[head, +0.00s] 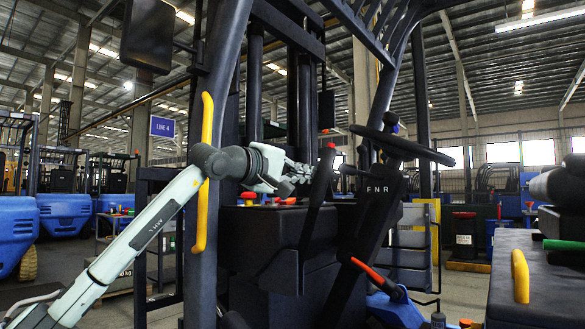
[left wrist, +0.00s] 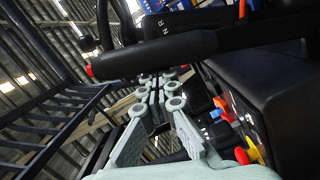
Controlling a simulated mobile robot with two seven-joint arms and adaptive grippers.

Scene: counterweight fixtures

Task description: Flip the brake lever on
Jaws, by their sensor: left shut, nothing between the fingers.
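The brake lever (head: 318,190) is a long black lever with a red tip, standing nearly upright with a slight tilt beside the steering column. In the left wrist view the black lever (left wrist: 150,56) crosses the picture, with its red tip at the left. My left gripper (head: 301,172) reaches past the front post to the left side of the lever's upper part. Its fingers (left wrist: 160,85) are closed together and empty, right at the lever; I cannot tell whether they touch it. My right gripper is not in view.
The black steering wheel (head: 400,144) and its column marked F N R stand right of the lever. A yellow grab handle (head: 204,120) is on the post by my left arm. Small red and yellow knobs (head: 249,197) sit below the gripper. The seat (head: 545,285) is at right.

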